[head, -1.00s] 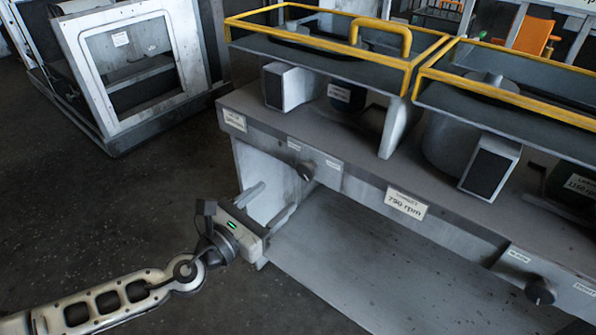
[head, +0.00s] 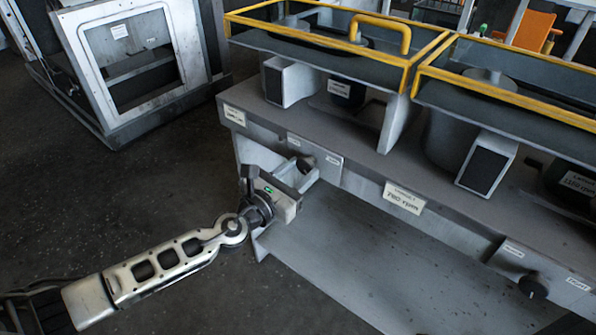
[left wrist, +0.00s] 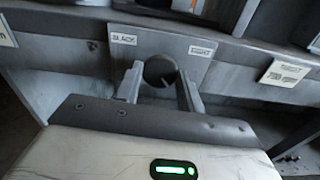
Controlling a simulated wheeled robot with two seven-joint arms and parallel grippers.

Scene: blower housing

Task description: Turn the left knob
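The left knob (head: 306,163) is dark and round, on a grey panel under the bench's front edge. In the left wrist view the knob (left wrist: 160,70) shows between my two fingers, with a small label on either side above it. My left gripper (head: 301,170) is open, its fingers pointing at the panel, one on each side of the knob. My right gripper is not in view.
A second dark knob (head: 532,285) is on a panel at the lower right. An rpm label (head: 403,197) hangs between the two. Yellow-railed trays (head: 340,45) stand above the bench. A grey plate (head: 350,260) lies below. Dark floor is clear at left.

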